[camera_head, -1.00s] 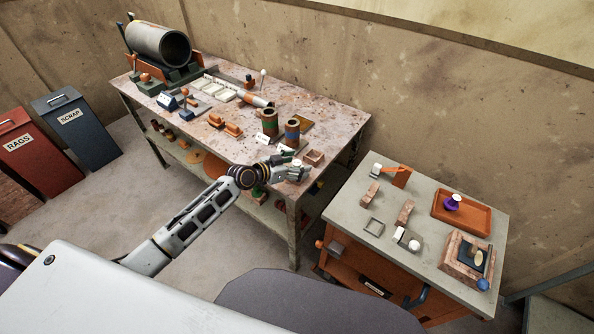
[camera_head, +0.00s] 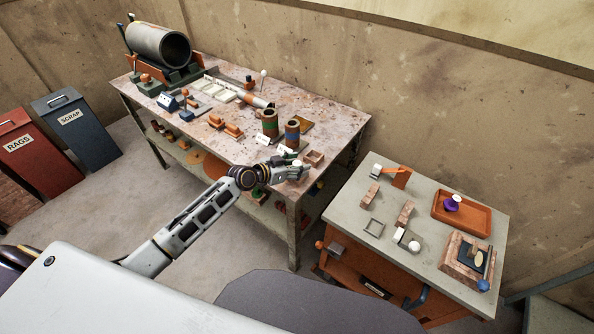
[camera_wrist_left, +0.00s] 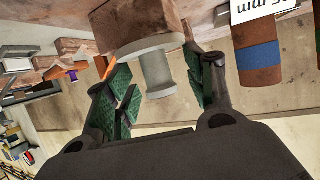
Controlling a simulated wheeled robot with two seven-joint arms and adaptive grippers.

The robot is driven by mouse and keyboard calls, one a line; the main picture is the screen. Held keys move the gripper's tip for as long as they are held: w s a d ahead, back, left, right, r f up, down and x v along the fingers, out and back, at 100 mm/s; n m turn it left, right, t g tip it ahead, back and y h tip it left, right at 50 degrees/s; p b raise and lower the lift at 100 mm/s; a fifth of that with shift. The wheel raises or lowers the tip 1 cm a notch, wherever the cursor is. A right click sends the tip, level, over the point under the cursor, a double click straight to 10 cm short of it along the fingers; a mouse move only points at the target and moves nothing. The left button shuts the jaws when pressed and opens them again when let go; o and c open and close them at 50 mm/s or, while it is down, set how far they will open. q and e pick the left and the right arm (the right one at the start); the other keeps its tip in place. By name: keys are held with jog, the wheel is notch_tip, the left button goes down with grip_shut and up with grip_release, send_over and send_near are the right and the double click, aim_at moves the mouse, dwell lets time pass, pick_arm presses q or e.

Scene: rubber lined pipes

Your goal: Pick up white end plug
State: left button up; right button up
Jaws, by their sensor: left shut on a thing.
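The white end plug (camera_wrist_left: 157,72) shows in the left wrist view as a pale spool shape with a wide flange and a narrower body. It lies between the green-padded fingers of my left gripper (camera_wrist_left: 163,92), which is shut on it. A brown block (camera_wrist_left: 140,22) is right behind the flange; I cannot tell whether they touch. The plug is too small there to make out clearly. My right gripper is not in view.
Two banded pipes (camera_head: 292,132) stand on the long workbench (camera_head: 340,118) close to my left gripper; one banded pipe (camera_wrist_left: 258,48) also shows in the left wrist view. A grey-topped cart (camera_head: 345,205) with an orange tray (camera_head: 475,229) stands at the right, across a gap.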

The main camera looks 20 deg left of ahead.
aim_at(297, 163)
pick_arm(q)
jog(key=shift+r, duration=0.1)
jog(key=shift+r, duration=4.95)
